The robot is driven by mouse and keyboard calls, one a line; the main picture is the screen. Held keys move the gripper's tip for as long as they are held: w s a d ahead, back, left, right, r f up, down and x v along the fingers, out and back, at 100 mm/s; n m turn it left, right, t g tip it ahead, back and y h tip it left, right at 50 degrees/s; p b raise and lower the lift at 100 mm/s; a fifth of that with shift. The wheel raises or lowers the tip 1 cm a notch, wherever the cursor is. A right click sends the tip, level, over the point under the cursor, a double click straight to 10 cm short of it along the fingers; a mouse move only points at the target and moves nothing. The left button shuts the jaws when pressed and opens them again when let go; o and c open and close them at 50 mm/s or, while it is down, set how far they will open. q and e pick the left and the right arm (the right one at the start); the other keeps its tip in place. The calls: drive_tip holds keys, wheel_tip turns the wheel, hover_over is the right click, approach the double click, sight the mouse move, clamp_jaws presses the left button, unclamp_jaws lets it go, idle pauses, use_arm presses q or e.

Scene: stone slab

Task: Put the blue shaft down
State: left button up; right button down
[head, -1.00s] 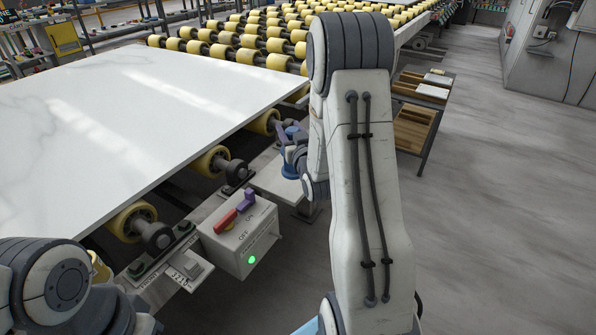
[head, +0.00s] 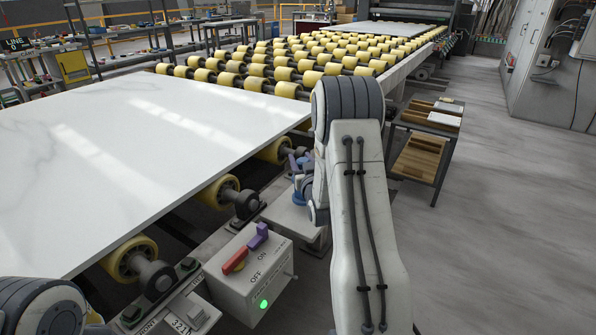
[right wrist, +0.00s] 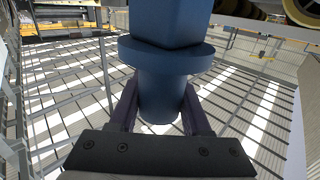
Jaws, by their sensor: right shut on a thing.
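The blue shaft (right wrist: 162,95) fills the upper middle of the right wrist view. It has a squared section, a wide round collar and a rounder section on the other side of the collar. My right gripper (right wrist: 160,112) is shut on that rounder section, one dark finger on each side. In the head view a blue part of the shaft (head: 299,196) shows left of my right arm, beside the slab's edge and over a pale metal block (head: 285,220). My arm hides part of it, and I cannot tell whether it touches the block. My left gripper is out of view.
A white stone slab (head: 130,150) lies on yellow rollers (head: 125,258) at left. A control box (head: 250,275) with a red-and-purple switch and a lit green light stands in front. A shelf cart (head: 425,145) stands right. Floor at right is clear.

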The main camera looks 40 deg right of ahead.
wheel_tip(320, 180, down, 4)
drive_tip(key=shift+w+a+r+b, duration=0.15)
drive_tip(key=shift+r+b, duration=0.1)
drive_tip(key=shift+b, duration=0.55)
drive_tip(key=shift+r, duration=0.1)
drive_tip(key=shift+f, duration=0.2)
drive_tip(key=shift+c, duration=1.8)
unclamp_jaws()
drive_tip(key=shift+r, duration=0.1)
